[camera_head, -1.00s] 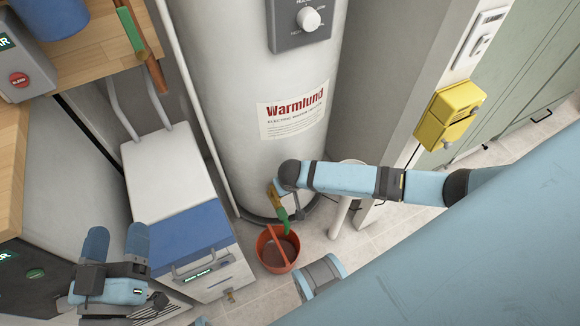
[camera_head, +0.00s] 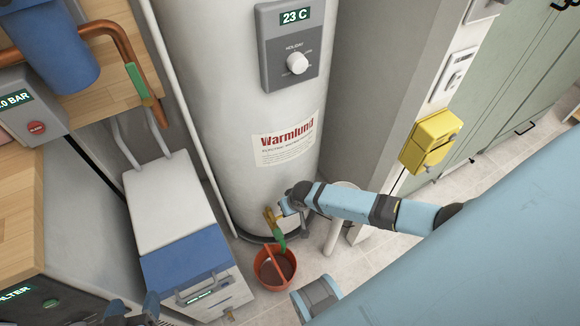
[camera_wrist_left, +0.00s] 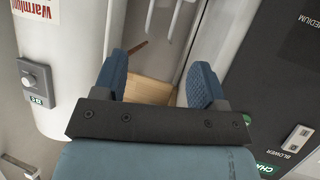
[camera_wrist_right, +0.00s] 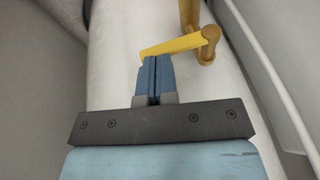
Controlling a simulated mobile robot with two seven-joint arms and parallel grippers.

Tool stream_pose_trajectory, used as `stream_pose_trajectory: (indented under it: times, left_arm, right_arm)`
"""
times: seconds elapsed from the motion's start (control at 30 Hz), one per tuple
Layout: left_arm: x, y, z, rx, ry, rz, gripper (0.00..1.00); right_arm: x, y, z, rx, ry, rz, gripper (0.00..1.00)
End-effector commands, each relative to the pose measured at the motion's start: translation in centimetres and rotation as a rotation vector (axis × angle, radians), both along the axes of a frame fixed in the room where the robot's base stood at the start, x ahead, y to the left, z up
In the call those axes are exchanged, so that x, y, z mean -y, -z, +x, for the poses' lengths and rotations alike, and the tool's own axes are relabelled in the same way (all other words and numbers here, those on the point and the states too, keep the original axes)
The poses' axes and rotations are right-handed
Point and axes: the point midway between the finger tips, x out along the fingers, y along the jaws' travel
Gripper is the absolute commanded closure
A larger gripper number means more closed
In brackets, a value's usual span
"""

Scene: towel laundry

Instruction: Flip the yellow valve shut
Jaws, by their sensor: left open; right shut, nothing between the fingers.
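The yellow valve (camera_head: 270,214) sits low on the white Warmlund tank (camera_head: 250,95), just above a green spout (camera_head: 281,243). In the right wrist view its yellow lever (camera_wrist_right: 172,46) extends leftward from a brass stem (camera_wrist_right: 208,44). My right gripper (camera_wrist_right: 154,60) is shut and empty, its tips just below the lever near its left end. Whether they touch it I cannot tell. In the head view the right gripper (camera_head: 283,206) is beside the valve. My left gripper (camera_wrist_left: 155,75) is open and empty, and partly cut off at the head view's bottom left.
A red bucket (camera_head: 262,280) stands on the floor under the spout. A blue and white box (camera_head: 180,250) stands left of the tank. A grey control panel (camera_head: 265,45) reads 23 C. A yellow wall box (camera_head: 432,130) is at the right. A copper pipe (camera_head: 118,36) runs upper left.

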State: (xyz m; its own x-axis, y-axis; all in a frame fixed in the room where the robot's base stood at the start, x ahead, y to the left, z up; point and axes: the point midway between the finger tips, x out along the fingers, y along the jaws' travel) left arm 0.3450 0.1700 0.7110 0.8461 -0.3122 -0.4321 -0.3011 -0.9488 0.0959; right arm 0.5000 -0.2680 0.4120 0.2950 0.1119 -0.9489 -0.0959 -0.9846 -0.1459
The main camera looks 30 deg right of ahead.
Motion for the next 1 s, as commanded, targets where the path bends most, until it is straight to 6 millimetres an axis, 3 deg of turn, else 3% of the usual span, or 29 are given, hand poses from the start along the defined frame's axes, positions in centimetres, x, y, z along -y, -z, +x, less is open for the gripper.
stream_pose_trajectory:
  times: [0.2,0.6,0.8,1.0]
  left_arm:
    - [-0.2,-1.9,-0.1,-0.019,-0.004,0.026,0.35]
    - [-1.4,-0.9,-0.6,-0.081,-0.019,0.084,0.35]
    - [-1.3,-0.8,-0.7,-0.091,-0.02,0.083,0.35]
    - [-1.3,-0.9,-0.7,-0.091,-0.02,0.079,0.35]
  right_arm:
    - [0.3,-3.1,0.1,0.0,0.002,0.002,1.0]
    - [1.7,-10.6,-2.0,0.001,0.001,0.002,1.0]
    - [2.2,-12.7,-2.7,0.001,0.001,0.001,1.0]
    - [2.2,-13.2,-2.9,0.0,0.001,0.001,1.0]
